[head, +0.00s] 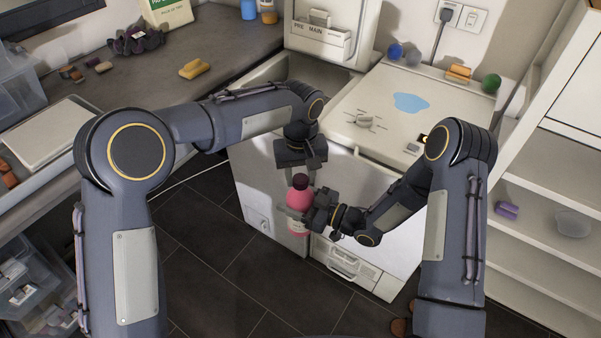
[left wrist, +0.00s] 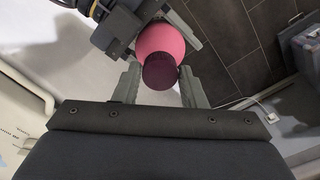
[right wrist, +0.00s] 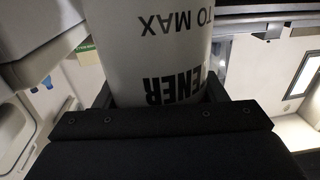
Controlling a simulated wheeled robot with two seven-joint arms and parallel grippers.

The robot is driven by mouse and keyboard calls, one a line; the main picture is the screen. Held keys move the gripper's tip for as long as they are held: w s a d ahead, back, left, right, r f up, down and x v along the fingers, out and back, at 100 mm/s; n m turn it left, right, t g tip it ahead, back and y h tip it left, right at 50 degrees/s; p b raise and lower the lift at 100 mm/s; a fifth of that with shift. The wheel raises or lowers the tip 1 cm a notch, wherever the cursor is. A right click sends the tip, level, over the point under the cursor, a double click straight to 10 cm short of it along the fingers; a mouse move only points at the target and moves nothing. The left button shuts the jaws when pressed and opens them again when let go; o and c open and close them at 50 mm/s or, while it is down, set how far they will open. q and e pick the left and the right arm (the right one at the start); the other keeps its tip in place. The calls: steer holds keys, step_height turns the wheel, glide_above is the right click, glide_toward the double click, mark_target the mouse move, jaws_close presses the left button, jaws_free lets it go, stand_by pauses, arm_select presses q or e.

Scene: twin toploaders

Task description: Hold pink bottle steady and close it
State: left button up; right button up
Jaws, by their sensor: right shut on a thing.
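The pink bottle (head: 298,198) stands upright in front of the white machine, with a white label (right wrist: 165,60) filling the right wrist view. Its dark purple cap (left wrist: 160,71) is at the top of the bottle; how tightly it sits cannot be told. My right gripper (head: 308,213) is shut on the bottle's body from the right side. My left gripper (left wrist: 160,85) points down from above, its two fingers on either side of the cap with small gaps showing. In the head view the left fingers (head: 299,172) are partly hidden around the bottle's top.
A grey counter (head: 225,62) with a yellow sponge (head: 194,69) is at left. White shelves (head: 545,200) stand at right. Dark floor tiles lie below.

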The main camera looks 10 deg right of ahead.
arm_select(q)
steer(key=c, duration=0.6)
steer(key=m, duration=0.5)
steer(key=shift+c, duration=0.2)
steer(key=m, duration=0.6)
steer(key=o, duration=1.1)
steer(key=shift+c, duration=0.2)
steer(key=shift+r, duration=2.3)
steer(key=shift+c, duration=0.3)
